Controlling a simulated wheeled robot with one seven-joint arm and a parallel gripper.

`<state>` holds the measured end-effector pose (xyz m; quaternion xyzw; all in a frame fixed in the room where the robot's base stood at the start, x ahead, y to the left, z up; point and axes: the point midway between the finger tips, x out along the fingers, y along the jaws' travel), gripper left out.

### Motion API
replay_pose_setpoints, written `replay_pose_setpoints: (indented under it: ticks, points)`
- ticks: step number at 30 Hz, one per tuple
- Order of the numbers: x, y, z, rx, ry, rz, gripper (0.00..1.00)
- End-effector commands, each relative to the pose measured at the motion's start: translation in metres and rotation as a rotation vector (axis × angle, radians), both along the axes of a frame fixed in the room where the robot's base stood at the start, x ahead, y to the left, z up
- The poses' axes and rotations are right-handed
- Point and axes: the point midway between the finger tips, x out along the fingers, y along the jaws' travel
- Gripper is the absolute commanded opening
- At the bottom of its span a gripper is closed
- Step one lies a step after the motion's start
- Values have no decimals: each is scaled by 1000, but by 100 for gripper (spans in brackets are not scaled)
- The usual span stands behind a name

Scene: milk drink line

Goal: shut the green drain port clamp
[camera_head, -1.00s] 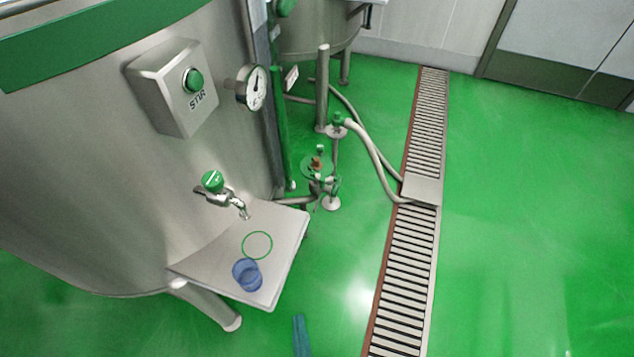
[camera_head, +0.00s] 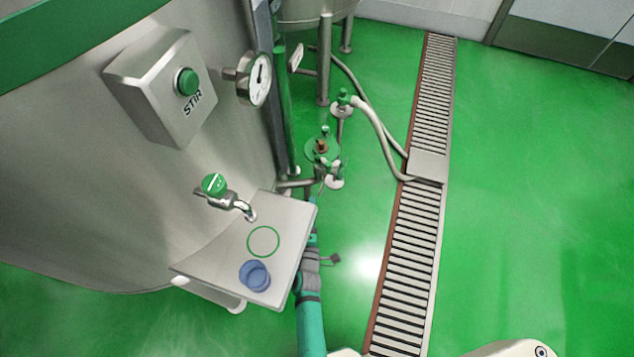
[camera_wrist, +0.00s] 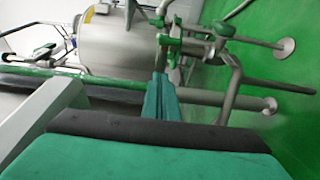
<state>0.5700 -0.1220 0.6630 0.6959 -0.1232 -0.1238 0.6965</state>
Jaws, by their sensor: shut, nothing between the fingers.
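The drain port fittings (camera_head: 322,148) stand low beside the tank's foot in the head view, with green handles, a green disc and a brown-orange part. In the wrist view, green-handled metal fittings (camera_wrist: 208,35) show at the upper middle and right. Which green piece is the drain port clamp, and whether it is open, I cannot tell. My gripper (camera_wrist: 160,80) is shut and empty. Its teal fingers point toward the fittings in the wrist view; whether they touch them is unclear. In the head view my gripper (camera_head: 312,212) is partly hidden by the tray, just below the fittings.
A steel tray (camera_head: 215,250) with a blue cup (camera_head: 254,275) juts from the tank under a green-topped tap (camera_head: 214,185). A grey hose (camera_head: 380,135) runs to the floor drain grate (camera_head: 410,250). Open green floor lies right of the grate.

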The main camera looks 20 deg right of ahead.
Motion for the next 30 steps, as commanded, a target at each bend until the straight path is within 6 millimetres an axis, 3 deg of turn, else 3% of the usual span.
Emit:
replay_pose_setpoints:
  ticks: [18, 24, 30]
  points:
    - [94, -34, 1, 0, -1, 2, 0]
    - [101, -56, 1, 0, -1, 1, 0]
    - [106, -66, 0, 0, 0, 1, 0]
